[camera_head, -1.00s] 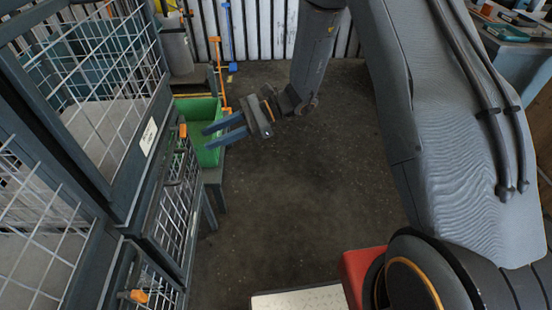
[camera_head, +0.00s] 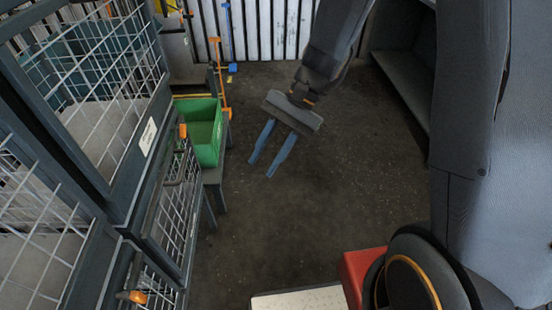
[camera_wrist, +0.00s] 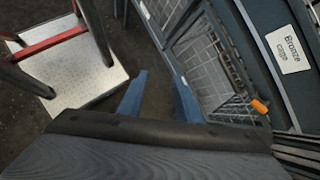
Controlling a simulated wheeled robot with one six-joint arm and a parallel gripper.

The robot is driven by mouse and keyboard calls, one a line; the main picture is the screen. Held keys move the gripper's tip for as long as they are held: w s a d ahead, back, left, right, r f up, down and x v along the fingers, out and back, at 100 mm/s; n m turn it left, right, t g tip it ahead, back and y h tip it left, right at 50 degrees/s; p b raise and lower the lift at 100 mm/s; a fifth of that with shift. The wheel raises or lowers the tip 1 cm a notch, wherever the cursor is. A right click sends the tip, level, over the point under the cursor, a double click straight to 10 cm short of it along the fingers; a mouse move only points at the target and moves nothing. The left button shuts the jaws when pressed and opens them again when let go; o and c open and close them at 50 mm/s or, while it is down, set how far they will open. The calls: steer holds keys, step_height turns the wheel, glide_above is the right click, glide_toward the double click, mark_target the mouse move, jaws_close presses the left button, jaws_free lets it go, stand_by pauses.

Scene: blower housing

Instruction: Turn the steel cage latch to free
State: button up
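Grey wire-mesh cages stand along the left in the head view. One orange-tipped latch handle (camera_head: 183,131) sits at the upper cage door's edge, and another (camera_head: 138,297) is lower on the front. I cannot tell which is the steel cage's. The wrist view shows a label reading "Bronze cage" (camera_wrist: 290,50), with an orange-tipped handle (camera_wrist: 260,106) beside it. My gripper (camera_head: 261,168) is open and empty, with its blue fingers apart and pointing down. It hangs over bare floor, right of the cages and touching nothing. Its fingers also show in the wrist view (camera_wrist: 160,78).
A green bin (camera_head: 206,130) sits on a grey stand beside the cages. A white-topped platform (camera_head: 298,299) is at the bottom, by a red part (camera_head: 362,270). A grey shelf unit (camera_head: 405,75) stands at upper right. The middle floor is clear.

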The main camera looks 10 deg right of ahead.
steer(key=shift+s+d+r+n+h, duration=0.1)
steer(key=shift+s+d+n+h, duration=0.15)
steer(key=shift+d, duration=0.3)
steer(key=shift+s+d+r+n+h, duration=0.15)
steer(key=shift+s+d+h, duration=0.15)
steer(key=shift+d, duration=0.25)
steer(key=shift+o, duration=0.2)
steer(key=shift+f, duration=0.1)
steer(key=o, duration=0.5)
steer(key=m+t+y+b, duration=0.5)
steer(key=m+y+b, duration=0.15)
steer(key=y, duration=0.65)
glide_toward(185, 131)
steer(key=a, duration=0.1)
steer(key=shift+n+h, duration=0.25)
steer(key=shift+n, duration=0.1)
steer(key=shift+w+a+p, duration=0.2)
steer(key=shift+a+p, duration=0.2)
steer(key=shift+a, duration=3.55)
